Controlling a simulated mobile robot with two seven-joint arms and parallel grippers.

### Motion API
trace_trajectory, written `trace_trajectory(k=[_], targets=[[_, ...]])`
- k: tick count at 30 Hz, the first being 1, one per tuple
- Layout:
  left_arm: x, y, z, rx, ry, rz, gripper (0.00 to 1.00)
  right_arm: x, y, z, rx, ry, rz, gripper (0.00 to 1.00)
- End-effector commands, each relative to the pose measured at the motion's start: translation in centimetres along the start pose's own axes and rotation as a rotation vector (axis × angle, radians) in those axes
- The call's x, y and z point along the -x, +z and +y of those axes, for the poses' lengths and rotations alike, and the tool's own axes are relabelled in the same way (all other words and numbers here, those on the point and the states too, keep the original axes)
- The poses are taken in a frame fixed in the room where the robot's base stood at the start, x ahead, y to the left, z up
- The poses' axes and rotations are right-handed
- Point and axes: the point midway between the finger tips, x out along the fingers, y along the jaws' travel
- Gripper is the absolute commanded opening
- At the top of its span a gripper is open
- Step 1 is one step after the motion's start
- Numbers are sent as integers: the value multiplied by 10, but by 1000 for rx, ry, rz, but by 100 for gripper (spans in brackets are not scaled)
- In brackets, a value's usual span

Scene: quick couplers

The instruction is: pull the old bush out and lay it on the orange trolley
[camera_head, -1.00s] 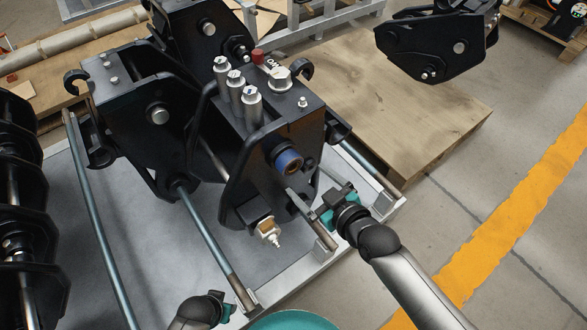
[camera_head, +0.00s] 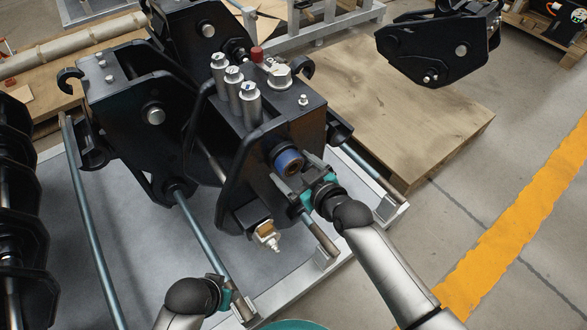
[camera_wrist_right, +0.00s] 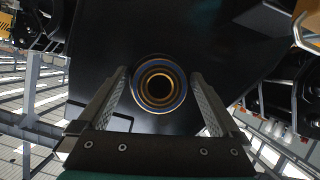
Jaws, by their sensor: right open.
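The old bush (camera_head: 288,162) shows as a blue ring with a brownish bore in the side plate of the black coupler (camera_head: 247,190). In the right wrist view the bush (camera_wrist_right: 158,88) sits between the open fingers of my right gripper (camera_wrist_right: 158,78), with room on both sides. In the head view my right gripper (camera_head: 293,175) is right at the bush, its fingers partly covering it. I cannot tell whether they touch it. My left gripper (camera_head: 228,294) is low in the head view, away from the coupler; its fingers are not clear. I see no orange trolley for certain.
Three upright metal cylinders (camera_head: 233,85) stand on top of the coupler. Rods and a grey stand (camera_head: 150,260) lie below. A wooden pallet (camera_head: 420,120) is behind to the right. Open floor with a yellow stripe (camera_head: 520,205) lies right.

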Motion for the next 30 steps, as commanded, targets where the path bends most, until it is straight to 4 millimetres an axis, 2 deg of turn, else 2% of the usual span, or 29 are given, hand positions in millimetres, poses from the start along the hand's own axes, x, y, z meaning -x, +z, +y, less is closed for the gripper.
trace_trajectory(k=[9,30], targets=[[1,-1,0,0,-1,2,50,-1,0,0,0,0,1,100],[1,-1,0,0,0,3,50,-1,0,0,0,0,1,21]])
